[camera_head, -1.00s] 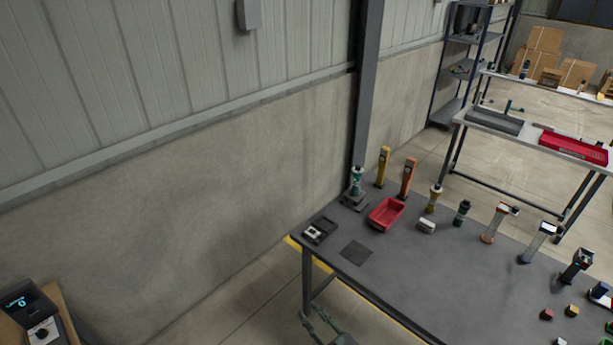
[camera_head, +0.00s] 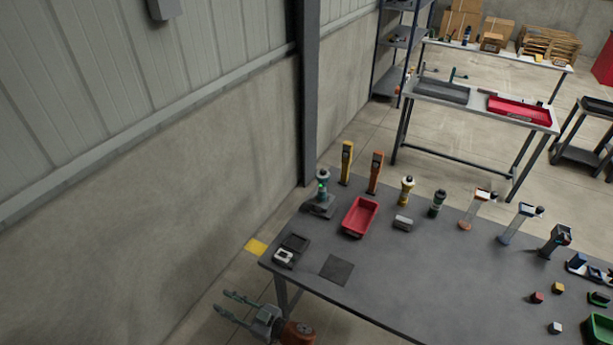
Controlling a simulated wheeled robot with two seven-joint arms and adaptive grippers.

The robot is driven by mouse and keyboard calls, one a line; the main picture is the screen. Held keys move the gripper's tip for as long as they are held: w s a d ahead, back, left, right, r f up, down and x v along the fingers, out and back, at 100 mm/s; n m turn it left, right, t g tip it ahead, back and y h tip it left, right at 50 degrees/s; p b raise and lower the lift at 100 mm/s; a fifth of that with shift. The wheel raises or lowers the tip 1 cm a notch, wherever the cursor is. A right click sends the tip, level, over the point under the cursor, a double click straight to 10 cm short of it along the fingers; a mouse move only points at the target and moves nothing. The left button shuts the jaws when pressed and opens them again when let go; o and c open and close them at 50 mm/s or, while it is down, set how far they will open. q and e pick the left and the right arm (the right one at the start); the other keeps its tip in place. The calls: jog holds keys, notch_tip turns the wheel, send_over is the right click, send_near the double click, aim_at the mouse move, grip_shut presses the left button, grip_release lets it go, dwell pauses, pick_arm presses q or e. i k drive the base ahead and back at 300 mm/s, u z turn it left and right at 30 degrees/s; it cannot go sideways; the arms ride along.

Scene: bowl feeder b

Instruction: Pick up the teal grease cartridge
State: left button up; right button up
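No cartridge is clearly readable as teal at this size. A small dark green cylinder with a pale band (camera_head: 437,204) stands upright among the items along the table's back edge and is the nearest match in shape. A green-and-grey device (camera_head: 322,193) stands on a dark base at the back left corner. My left gripper is not in view.
The dark table (camera_head: 400,285) has a clear middle. A red bin (camera_head: 360,216), yellow (camera_head: 346,163) and orange (camera_head: 375,172) tools, and a yellow bottle (camera_head: 407,190) stand at the back. Small blocks and a green bin (camera_head: 601,329) are at the right. A wall and post (camera_head: 309,100) rise behind.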

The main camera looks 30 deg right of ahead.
aim_at(322, 194)
jog(key=z, duration=0.25)
jog(key=i, duration=1)
jog(key=z, duration=0.95)
jog(key=i, duration=0.55)
jog(key=z, duration=0.45)
